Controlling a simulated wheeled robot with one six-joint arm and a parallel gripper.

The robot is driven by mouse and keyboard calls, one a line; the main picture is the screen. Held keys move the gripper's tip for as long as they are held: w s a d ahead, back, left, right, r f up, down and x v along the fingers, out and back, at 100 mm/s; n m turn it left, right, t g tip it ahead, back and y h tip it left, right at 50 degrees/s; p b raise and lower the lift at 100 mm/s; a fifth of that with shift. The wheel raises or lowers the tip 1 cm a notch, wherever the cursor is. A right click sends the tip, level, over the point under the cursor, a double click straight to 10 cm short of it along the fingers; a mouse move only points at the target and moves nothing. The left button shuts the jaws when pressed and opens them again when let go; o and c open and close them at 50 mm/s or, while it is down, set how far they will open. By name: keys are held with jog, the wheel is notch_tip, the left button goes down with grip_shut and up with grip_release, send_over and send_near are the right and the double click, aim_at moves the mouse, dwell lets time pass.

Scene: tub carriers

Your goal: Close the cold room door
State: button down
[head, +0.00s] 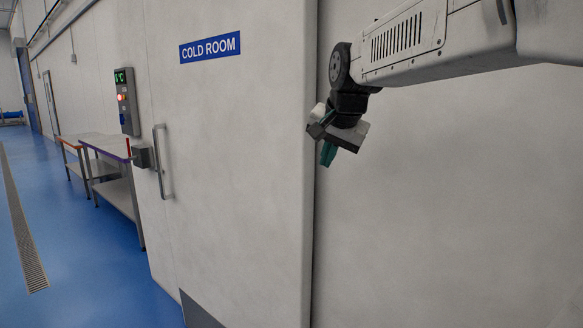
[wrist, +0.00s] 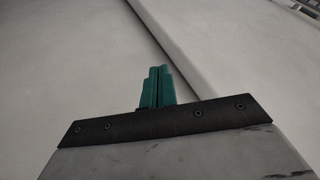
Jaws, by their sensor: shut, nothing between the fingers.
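The cold room door (head: 240,150) is a large pale panel with a blue "COLD ROOM" sign (head: 210,47) and a vertical bar handle (head: 162,162) near its left edge. Its right edge stands out from the pale wall, with a dark gap along it. No opening shows at its left side; I cannot tell whether it is fully closed. My gripper (head: 328,153) is beside the door's right edge, far from the handle. In the wrist view its teal fingers (wrist: 157,86) are together and empty, near a long panel edge. Contact with the door cannot be told.
A control panel with a green display (head: 126,100) hangs on the wall left of the door. Two tables (head: 112,148) stand along that wall. The blue floor (head: 75,250) with a drain grate (head: 22,225) is clear at the left.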

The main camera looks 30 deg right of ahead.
jog(key=shift+m+t+h, duration=0.3)
jog(key=shift+m, duration=0.5)
jog(key=shift+w+d+f, duration=0.6)
jog(key=shift+w+f, duration=0.4)
jog(key=shift+w, duration=0.95)
jog(key=shift+w+d+f, duration=0.65)
jog(key=shift+w+f, duration=0.3)
jog(key=shift+w, duration=1.05)
jog(key=shift+w+d+f, duration=0.6)
jog(key=shift+w+f, duration=0.4)
jog(key=shift+w, duration=0.95)
jog(key=shift+w, duration=0.1)
